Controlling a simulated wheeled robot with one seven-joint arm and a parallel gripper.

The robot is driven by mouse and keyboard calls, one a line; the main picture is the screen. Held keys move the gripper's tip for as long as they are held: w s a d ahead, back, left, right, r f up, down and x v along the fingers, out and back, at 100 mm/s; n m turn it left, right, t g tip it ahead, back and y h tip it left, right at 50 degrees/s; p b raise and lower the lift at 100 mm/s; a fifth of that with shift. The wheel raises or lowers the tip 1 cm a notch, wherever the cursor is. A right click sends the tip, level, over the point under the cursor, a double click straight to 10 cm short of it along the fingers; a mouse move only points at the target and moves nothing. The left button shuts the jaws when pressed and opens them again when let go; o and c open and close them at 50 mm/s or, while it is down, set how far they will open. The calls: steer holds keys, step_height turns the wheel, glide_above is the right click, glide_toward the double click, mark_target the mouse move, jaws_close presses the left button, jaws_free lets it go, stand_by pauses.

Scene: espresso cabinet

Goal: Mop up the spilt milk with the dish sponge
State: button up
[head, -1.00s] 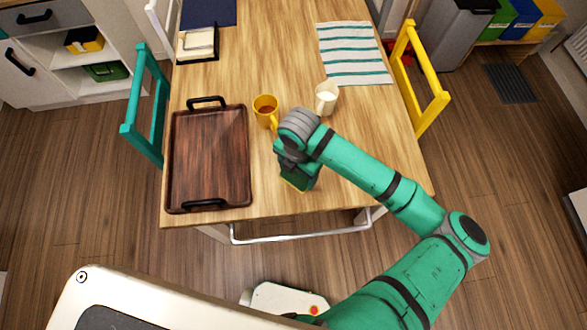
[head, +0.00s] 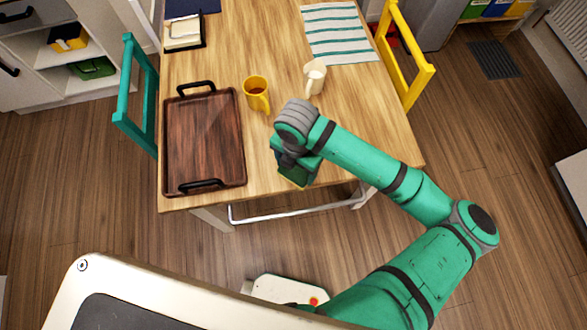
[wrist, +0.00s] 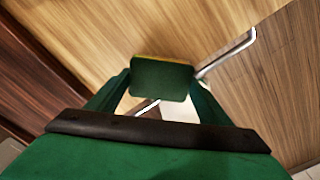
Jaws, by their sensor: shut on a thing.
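My gripper (wrist: 160,88) is shut on the dish sponge (wrist: 161,82), a dark green block with a thin yellow edge. In the head view the sponge (head: 297,177) shows below my wrist, near the table's front edge. I cannot tell whether it touches the table. No spilt milk can be made out in either view; my arm and gripper hide part of the tabletop. A pale patch shows behind the sponge in the wrist view, but I cannot tell what it is.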

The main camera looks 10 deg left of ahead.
steer(key=shift+w+r, duration=0.15)
steer(key=shift+r, duration=0.35)
steer(key=shift+a+r, duration=0.25)
steer(key=shift+r, duration=0.5)
steer(key=shift+a+r, duration=0.25)
steer(key=shift+r, duration=0.45)
steer(key=shift+d+r, duration=0.35)
steer(key=shift+r, duration=0.4)
steer(key=shift+a, duration=0.15)
